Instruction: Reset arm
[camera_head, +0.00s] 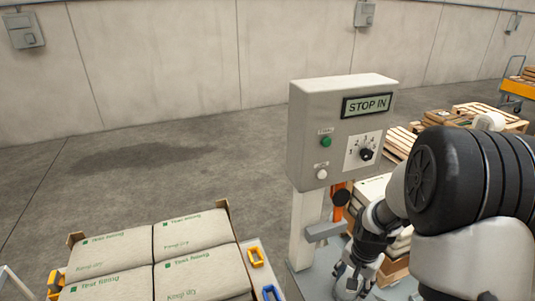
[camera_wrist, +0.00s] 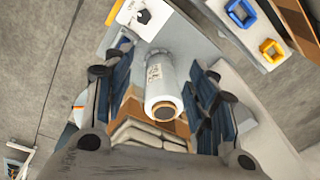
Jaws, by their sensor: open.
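My gripper (camera_head: 352,282) hangs low beside the post of the grey control box (camera_head: 337,140), on its right side in the head view. In the wrist view my gripper (camera_wrist: 160,72) is open, its two dark-padded fingers set wide apart. A white roll or cylinder (camera_wrist: 160,80) with a brown end shows between the fingers in that view. I cannot tell how far beyond them it lies, and I see no finger touching it. My arm covers the right side of the head view and hides part of what is behind it.
The box carries a "STOP IN" display (camera_head: 367,104), a green button (camera_head: 326,142), a white button (camera_head: 322,173) and a black selector knob (camera_head: 366,154). Stacked sacks (camera_head: 195,235) stand at lower left, with yellow and blue loops beside them. Wooden pallets (camera_head: 487,112) stand at right. Floor behind is clear.

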